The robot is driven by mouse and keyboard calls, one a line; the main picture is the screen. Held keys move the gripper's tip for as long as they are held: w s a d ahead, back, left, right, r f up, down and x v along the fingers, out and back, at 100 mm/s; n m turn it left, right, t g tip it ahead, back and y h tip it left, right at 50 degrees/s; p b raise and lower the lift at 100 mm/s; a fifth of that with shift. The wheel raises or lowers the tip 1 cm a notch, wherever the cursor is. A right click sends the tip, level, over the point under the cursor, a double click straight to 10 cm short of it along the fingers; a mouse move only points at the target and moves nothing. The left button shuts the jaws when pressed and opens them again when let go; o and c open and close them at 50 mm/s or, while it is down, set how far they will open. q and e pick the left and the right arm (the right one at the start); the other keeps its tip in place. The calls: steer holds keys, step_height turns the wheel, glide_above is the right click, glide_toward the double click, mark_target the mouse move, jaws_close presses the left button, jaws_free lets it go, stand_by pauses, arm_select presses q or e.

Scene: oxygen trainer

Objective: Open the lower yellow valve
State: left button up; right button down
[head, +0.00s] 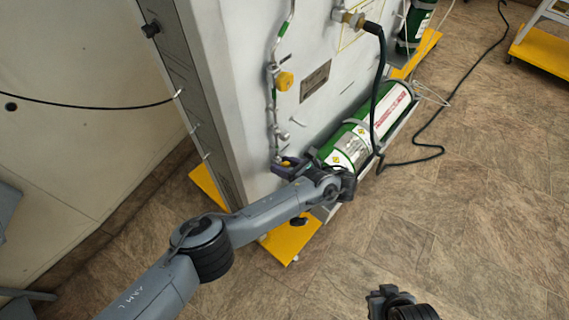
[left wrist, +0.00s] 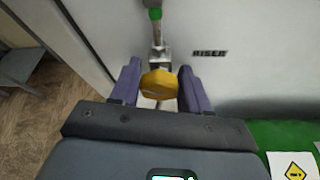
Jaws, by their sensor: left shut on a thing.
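The lower yellow valve (left wrist: 158,84) is a round yellow knob on a vertical pipe against the white panel. In the left wrist view it sits between the two purple fingers of my left gripper (left wrist: 160,90), which is shut on it. In the head view my left gripper (head: 287,167) is at the lower end of the pipe and hides most of this valve. An upper yellow valve (head: 285,81) is on the same pipe higher up, with nothing touching it. My right gripper (head: 388,296) shows at the bottom edge, away from the panel; its fingers are too unclear to read.
A green gas cylinder (head: 368,128) lies on a rack right of my left gripper. A dark hose (head: 376,90) hangs in front of it and runs onto the floor. Yellow base plates (head: 291,240) stick out below the panel. The tiled floor at the right is mostly clear.

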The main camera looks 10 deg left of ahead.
arm_select(q)
steer(key=n+p, duration=0.1)
steer(key=p, duration=0.1)
steer(key=n+t+p, duration=0.1)
steer(key=shift+r+h+p, duration=0.35)
steer(key=shift+h, duration=0.05)
steer(key=shift+f+n+t+h+p, duration=0.3)
steer(key=shift+n+t+p, duration=0.05)
steer(key=shift+n+t, duration=0.25)
steer(key=shift+s, duration=0.1)
steer(key=o, duration=1)
steer(key=shift+p+v, duration=1.3)
steer(key=shift+v, duration=4.1)
